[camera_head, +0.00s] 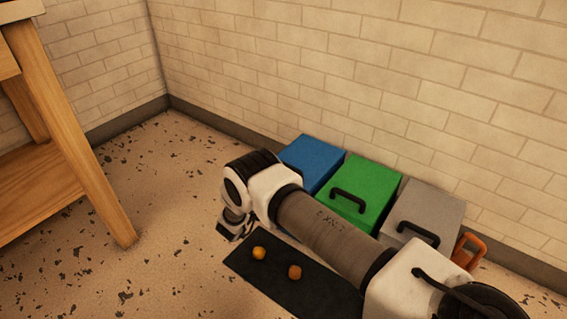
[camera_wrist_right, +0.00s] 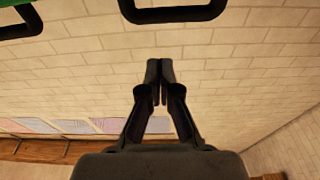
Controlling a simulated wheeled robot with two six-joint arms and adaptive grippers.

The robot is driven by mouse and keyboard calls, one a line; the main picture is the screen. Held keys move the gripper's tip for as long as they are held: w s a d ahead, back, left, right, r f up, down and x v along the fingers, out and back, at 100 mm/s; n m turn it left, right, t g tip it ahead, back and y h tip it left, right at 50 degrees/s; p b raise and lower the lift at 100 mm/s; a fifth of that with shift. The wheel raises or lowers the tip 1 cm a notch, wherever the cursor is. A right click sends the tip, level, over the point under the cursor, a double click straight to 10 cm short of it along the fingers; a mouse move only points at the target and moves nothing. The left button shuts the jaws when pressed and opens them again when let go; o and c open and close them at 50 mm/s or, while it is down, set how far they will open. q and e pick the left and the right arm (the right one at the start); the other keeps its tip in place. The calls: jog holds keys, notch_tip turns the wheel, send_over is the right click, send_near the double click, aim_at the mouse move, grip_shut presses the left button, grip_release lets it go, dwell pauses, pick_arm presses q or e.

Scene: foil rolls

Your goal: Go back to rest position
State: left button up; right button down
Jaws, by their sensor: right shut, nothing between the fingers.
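My right gripper (camera_wrist_right: 160,75) shows in the right wrist view with its two black fingers together and nothing between them. Bare brick wall lies behind the fingertips. In the head view my right arm reaches in from the lower right, across the front of the bins, and its wrist end is above the floor near the blue bin (camera_head: 313,157). The fingers cannot be made out in the head view. My left gripper is in neither view.
A green bin (camera_head: 372,186) and a grey bin (camera_head: 437,207) stand beside the blue one along the wall, partly behind my arm. A black mat (camera_head: 313,291) holds a yellow lump (camera_head: 258,252) and an orange lump (camera_head: 294,271). A wooden table (camera_head: 88,150) stands left; floor between is clear.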

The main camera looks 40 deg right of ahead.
jog(key=s+a+f, duration=0.1)
jog(key=a+f, duration=0.2)
jog(key=a, duration=0.1)
notch_tip(320, 180, up, 7)
jog(key=d+n+t+y+p, duration=0.1)
jog(key=d+n+t+p, duration=0.1)
jog(key=d+n+p, duration=0.1)
jog(key=s+a+f+n+y+p, duration=0.1)
jog(key=s+a+f+n+y, duration=0.2)
jog(key=s+f+n+y, duration=0.3)
jog(key=s+a+f+n+y+p, duration=0.1)
jog(key=s+a+f+n+y, duration=0.3)
jog(key=s+y, duration=0.35)
jog(key=s+a+f+n+g+y, duration=0.15)
jog(key=s+a+g, duration=0.3)
jog(key=s, duration=0.65)
jog(key=s+a+f+g+y, duration=0.1)
jog(key=s+a+g+y, duration=0.3)
jog(key=s, duration=0.8)
notch_tip(320, 180, up, 38)
jog(key=p, duration=3.8)
jog(key=shift+a+t+h, duration=0.3)
jog(key=shift+t+h, duration=0.1)
jog(key=shift+t, duration=0.05)
jog(key=shift+w+r, duration=0.1)
